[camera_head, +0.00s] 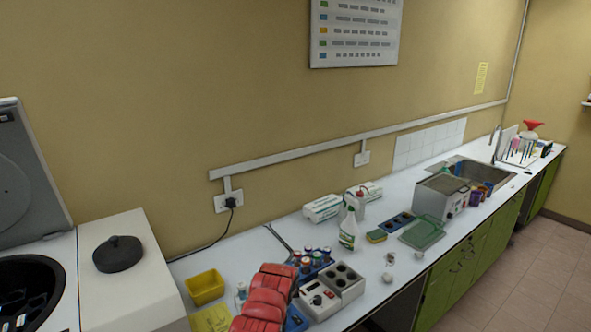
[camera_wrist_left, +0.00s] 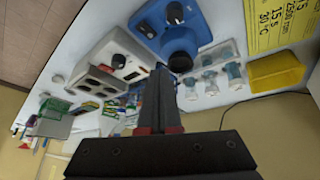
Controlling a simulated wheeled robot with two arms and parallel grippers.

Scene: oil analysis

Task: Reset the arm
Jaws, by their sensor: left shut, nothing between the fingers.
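My left gripper (camera_wrist_left: 160,80) shows in the left wrist view, its dark fingers together with nothing between them. Beyond the fingertips are a blue device with dark knobs (camera_wrist_left: 205,20) and a white block heater with dark wells (camera_wrist_left: 106,70). Small blue-capped bottles (camera_wrist_left: 210,84) lie to the right of the fingers in that view. In the head view a red ridged part, apparently my left arm, comes in at the bottom; its fingertips cannot be made out there. My right gripper is in neither view.
In the head view a yellow tray (camera_head: 205,287) and the block heater (camera_head: 330,291) stand on the white counter. A spray bottle (camera_head: 348,229), a green tray (camera_head: 422,234) and a sink (camera_head: 483,172) lie farther right. A white machine (camera_head: 120,285) stands left.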

